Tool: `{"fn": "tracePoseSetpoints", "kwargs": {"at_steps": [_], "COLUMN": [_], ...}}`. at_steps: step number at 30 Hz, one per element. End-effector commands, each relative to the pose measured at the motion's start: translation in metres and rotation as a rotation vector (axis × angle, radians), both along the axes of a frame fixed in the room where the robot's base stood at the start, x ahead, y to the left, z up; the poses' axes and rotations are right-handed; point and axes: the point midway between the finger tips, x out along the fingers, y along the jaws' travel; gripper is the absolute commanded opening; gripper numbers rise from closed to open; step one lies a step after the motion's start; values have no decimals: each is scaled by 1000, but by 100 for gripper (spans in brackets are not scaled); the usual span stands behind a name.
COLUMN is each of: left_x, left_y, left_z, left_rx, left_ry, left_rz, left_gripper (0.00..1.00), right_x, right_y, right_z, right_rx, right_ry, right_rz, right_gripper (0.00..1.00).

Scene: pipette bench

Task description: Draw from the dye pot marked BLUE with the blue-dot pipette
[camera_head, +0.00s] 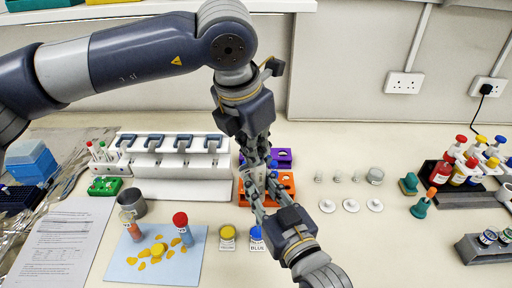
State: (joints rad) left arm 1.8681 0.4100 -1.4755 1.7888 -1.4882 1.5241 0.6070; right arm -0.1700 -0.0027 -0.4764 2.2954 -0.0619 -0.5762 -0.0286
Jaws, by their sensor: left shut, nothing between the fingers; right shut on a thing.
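The dye pot marked BLUE (257,232) has a blue top and stands on the bench at the lower middle, its label in front. A pot marked YELLOW (228,231) stands just left of it. My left gripper (257,160) points down above the middle of the bench, shut and empty. My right gripper (258,183) reaches up and left from below, close under the left one, shut on a pale object mostly hidden by the fingers. I cannot tell whether it is the pipette. I cannot make out a blue dot anywhere.
A white rack (180,187) stands behind at left. Orange (284,181) and purple (285,156) holders are behind the grippers.

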Motion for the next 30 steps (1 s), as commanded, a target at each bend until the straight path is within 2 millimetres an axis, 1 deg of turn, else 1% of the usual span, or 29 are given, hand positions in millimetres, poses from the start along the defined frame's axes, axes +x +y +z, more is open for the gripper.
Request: {"fn": "tracePoseSetpoints", "kwargs": {"at_steps": [1,3,22,30], "left_x": [0,0,0,0], "left_y": [0,0,0,0], "left_z": [-1,0,13,15], "left_rx": [3,3,2,1], "left_ry": [3,3,1,1], "left_rz": [0,0,0,0], "left_gripper": [0,0,0,0], "right_x": [0,0,0,0], "right_y": [0,0,0,0], "right_z": [4,4,3,2], "right_rx": [5,5,4,3], "right_ry": [-9,-9,-7,-5], "right_rz": [0,0,0,0], "right_gripper": [0,0,0,0]}}
